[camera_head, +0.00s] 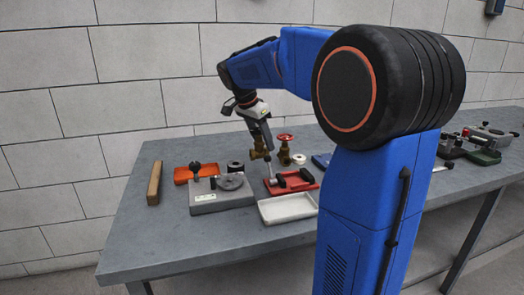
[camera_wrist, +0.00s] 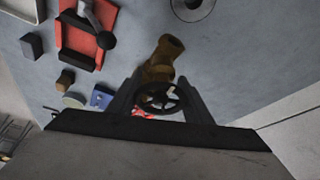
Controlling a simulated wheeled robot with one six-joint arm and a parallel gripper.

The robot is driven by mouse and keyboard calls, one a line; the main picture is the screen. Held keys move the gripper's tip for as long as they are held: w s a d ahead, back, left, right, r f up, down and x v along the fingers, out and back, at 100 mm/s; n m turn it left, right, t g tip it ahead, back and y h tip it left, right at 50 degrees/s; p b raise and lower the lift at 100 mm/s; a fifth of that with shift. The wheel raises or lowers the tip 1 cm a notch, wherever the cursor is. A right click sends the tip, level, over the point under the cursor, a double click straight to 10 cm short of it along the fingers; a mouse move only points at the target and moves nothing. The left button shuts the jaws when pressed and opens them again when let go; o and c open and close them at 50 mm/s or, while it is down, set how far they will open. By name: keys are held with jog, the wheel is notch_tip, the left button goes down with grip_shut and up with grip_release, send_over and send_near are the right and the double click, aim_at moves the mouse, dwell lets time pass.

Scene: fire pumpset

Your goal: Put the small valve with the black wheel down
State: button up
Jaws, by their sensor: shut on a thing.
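The small valve with the black wheel is in my gripper. In the wrist view its black spoked wheel (camera_wrist: 160,97) lies between the two fingers, and its brass body (camera_wrist: 164,58) points away over the grey table top. In the head view my gripper (camera_head: 265,138) points down over the table, with the brass valve body (camera_head: 259,150) at its fingertips; the black wheel cannot be made out there. My gripper is shut on the valve. I cannot tell whether the valve touches the table. A second brass valve with a red wheel (camera_head: 285,139) stands just right of it.
A red tray (camera_head: 270,190) with black-handled parts, a white tray (camera_head: 288,208), a grey block with a disc (camera_head: 222,193) and an orange tray (camera_head: 183,175) stand near. A white ring (camera_head: 299,159) lies to the right. A wooden bar (camera_head: 154,184) lies left; the table's left end is bare.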

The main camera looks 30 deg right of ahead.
aim_at(263, 149)
jog(key=shift+f, duration=1.75)
jog(key=shift+f, duration=0.1)
jog(key=o, duration=1.4)
jog(key=shift+o, duration=0.2)
jog(key=v, duration=1.2)
